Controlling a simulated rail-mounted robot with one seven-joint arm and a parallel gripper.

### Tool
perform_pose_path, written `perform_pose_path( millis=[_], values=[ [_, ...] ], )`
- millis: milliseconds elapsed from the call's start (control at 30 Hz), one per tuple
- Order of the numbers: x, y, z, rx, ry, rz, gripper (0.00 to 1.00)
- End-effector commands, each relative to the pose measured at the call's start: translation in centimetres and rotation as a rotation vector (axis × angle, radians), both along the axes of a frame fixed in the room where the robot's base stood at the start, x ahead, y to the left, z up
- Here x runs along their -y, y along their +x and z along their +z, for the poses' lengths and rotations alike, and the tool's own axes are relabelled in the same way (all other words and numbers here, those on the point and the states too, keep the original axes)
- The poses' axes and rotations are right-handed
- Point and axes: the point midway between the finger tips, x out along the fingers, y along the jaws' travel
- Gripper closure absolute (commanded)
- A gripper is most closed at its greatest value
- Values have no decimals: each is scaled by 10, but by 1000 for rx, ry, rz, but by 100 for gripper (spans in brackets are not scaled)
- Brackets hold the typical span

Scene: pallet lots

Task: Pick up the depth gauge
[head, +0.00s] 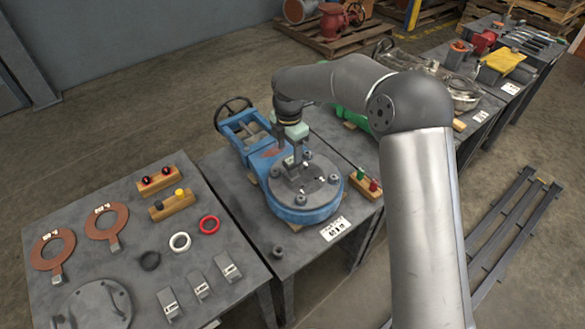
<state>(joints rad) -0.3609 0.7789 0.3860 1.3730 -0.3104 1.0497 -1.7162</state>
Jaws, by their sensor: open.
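My gripper (296,160) points down over the round grey flange face (318,172) of a blue valve (305,211) on the middle table. Its jaws are open. A small grey metal piece (299,178) stands on the flange just under and between the fingers; it may be the depth gauge, but it is too small and too covered by my gripper to be sure. I cannot tell whether the fingers touch it. Several bolts or studs stand around the flange.
The left table (120,225) holds rust-brown ring gaskets (105,220), small rings, labelled grey blocks (200,286) and wooden holders with knobs. A wooden block with red and green knobs (366,184) sits right of the valve. Tables behind are crowded.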

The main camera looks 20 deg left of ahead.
Motion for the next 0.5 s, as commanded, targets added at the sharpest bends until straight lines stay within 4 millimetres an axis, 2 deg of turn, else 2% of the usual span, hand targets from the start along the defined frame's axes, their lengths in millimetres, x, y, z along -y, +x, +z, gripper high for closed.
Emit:
perform_pose_path(
  millis=[100,333,500],
  values=[
    [0,0,-17,-1,0,0,44],
    [2,1,-33,-2,-1,-2,44],
    [9,4,-57,-3,-1,-2,44]
  ],
)
